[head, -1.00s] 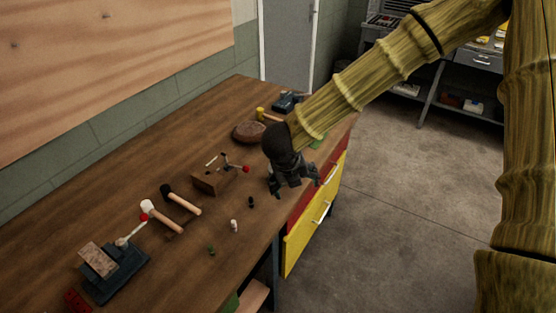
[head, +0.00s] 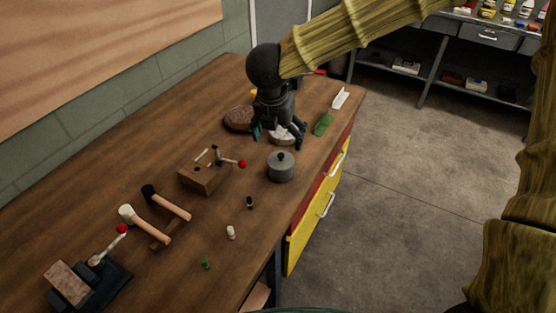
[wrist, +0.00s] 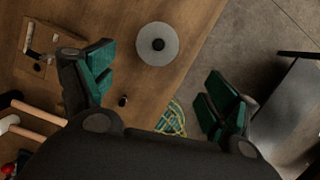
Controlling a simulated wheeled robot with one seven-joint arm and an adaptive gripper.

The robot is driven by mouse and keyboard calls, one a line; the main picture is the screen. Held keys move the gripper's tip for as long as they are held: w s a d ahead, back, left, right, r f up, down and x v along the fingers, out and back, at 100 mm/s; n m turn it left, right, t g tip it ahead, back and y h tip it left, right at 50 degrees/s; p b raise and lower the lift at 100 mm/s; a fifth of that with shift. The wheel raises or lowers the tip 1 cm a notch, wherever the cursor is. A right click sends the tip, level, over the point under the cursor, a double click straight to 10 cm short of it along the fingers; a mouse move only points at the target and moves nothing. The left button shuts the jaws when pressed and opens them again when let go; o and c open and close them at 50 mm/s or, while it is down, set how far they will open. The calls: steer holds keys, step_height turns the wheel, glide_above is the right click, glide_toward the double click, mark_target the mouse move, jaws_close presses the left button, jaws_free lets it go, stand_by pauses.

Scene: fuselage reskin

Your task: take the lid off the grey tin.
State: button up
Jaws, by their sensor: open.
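The grey tin (head: 281,170) stands upright on the workbench near its right edge. Its lid (head: 281,158) is on top and has a dark round knob. In the wrist view the tin's lid (wrist: 157,44) shows from above, beyond the fingers and between them. My gripper (head: 279,135) is open and empty. In the head view it is above the bench, behind the tin and apart from it. In the wrist view my gripper's green-padded fingers (wrist: 158,88) are spread wide.
A wooden block with a red-tipped lever (head: 203,178) is left of the tin. A brown round item (head: 238,118), a green item (head: 323,123) and a white item (head: 340,98) are farther back. Floor (head: 420,200) lies right.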

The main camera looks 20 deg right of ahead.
glide_above(281, 156)
steer(key=s, duration=0.1)
steer(key=f, duration=0.3)
steer(key=a+f, duration=0.1)
steer(key=shift+s+f+p, duration=0.2)
steer(key=shift+f+p, duration=0.15)
steer(key=shift+d+f, duration=0.15)
steer(key=shift+f, duration=0.3)
steer(key=shift+w+p+x, duration=0.15)
steer(key=shift+p+x, duration=0.35)
steer(key=shift+x, duration=0.8)
steer(key=shift+w+p+x, duration=0.1)
steer(key=shift+p+x, duration=0.35)
steer(key=shift+x, duration=0.85)
steer(key=c, duration=1)
